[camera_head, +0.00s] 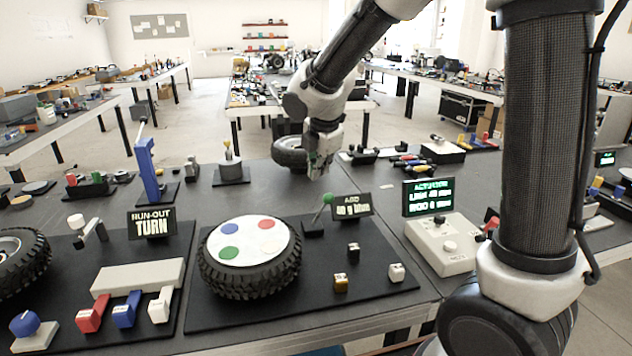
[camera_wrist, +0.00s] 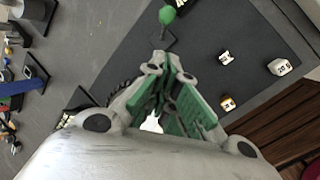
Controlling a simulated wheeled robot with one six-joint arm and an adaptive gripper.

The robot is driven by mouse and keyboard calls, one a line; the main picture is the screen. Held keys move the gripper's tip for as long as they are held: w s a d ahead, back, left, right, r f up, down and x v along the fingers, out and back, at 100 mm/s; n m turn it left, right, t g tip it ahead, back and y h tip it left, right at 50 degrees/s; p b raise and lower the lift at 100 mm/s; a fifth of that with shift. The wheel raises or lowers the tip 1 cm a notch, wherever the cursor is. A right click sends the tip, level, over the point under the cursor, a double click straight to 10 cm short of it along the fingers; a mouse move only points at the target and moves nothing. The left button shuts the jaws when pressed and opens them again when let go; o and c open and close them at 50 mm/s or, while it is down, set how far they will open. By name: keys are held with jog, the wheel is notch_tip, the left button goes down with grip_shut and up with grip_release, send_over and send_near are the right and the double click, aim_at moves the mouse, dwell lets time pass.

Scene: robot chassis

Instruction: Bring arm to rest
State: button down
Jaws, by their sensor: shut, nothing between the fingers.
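My gripper (camera_head: 318,165) hangs from my raised arm over the back part of the table, fingers pointing down. In the wrist view the gripper (camera_wrist: 168,85) shows green finger pads close together, with nothing between them. Below it in the wrist view lies the dark mat with a green-knobbed lever (camera_wrist: 167,15) and small cubes. The gripper touches none of these as far as I can see.
A tyre with a white disc (camera_head: 250,243) lies on the black mat in front. A green lever (camera_head: 322,212), small cubes (camera_head: 341,283) and a control box (camera_head: 440,245) stand to its right. A blue post (camera_head: 147,168) rises at the left. Another tyre (camera_head: 288,153) lies behind my gripper.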

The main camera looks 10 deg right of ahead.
jog(key=s+d+r+m, duration=0.3)
jog(key=s+d+m, duration=0.5)
jog(key=s+m, duration=0.3)
jog(key=s+d+r+m, duration=0.4)
jog(key=s+d+m, duration=0.5)
jog(key=s, duration=0.8)
jog(key=m, duration=0.2)
jog(key=shift+r+m, duration=0.2)
jog(key=shift+m, duration=0.2)
